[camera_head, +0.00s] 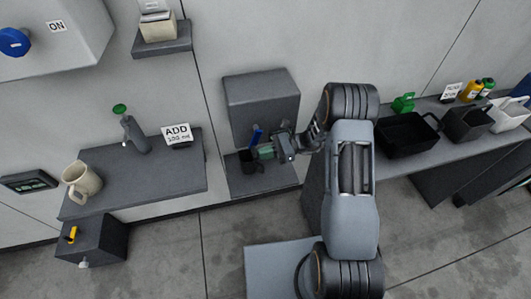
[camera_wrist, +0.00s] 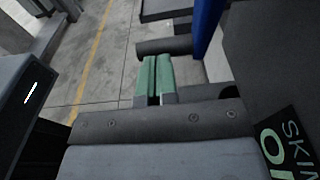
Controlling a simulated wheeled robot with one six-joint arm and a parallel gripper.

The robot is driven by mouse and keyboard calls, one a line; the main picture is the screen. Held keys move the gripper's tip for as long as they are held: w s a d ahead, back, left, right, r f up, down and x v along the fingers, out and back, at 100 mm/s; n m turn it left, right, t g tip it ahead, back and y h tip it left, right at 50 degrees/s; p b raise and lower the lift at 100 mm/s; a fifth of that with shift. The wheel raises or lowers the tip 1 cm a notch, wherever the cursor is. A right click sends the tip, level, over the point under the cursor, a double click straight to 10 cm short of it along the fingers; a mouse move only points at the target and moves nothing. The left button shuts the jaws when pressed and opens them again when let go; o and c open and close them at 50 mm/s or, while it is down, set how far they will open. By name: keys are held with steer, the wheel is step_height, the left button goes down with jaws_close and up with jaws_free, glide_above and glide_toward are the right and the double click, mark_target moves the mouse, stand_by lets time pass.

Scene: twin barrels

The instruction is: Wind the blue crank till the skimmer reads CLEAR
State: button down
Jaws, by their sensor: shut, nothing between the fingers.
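The blue crank handle (camera_head: 257,136) stands up in front of the dark grey box on the wall, close to my gripper. In the wrist view the blue handle (camera_wrist: 207,25) is at the top, right of my fingers and apart from them. My gripper (camera_head: 264,152) has green fingertips, which also show in the wrist view (camera_wrist: 153,80); they are pressed together with nothing between them. The skimmer readout (camera_wrist: 285,145) is at the lower right of the wrist view, cut off; only "SKIM" and green letters starting with "O" show.
The grey wall box (camera_head: 262,100) is above and behind my gripper. A left shelf (camera_head: 185,180) bears a mug (camera_head: 82,180), a grey bottle and an "ADD" sign. A blue knob (camera_head: 14,41) is by an "ON" label. A right bench holds black bins (camera_head: 405,135) and bottles.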

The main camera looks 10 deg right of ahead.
steer(key=w+d+f+b, duration=0.2)
steer(key=d+b, duration=0.1)
steer(key=d, duration=1)
steer(key=s+a+r+n+t+h+p, duration=0.3)
steer(key=s+r+n+t+h, duration=0.2)
steer(key=s+r+n+h, duration=1.1)
steer(key=shift+s+r+n+t, duration=0.3)
steer(key=shift+s+r, duration=0.8)
steer(key=shift+r, duration=0.25)
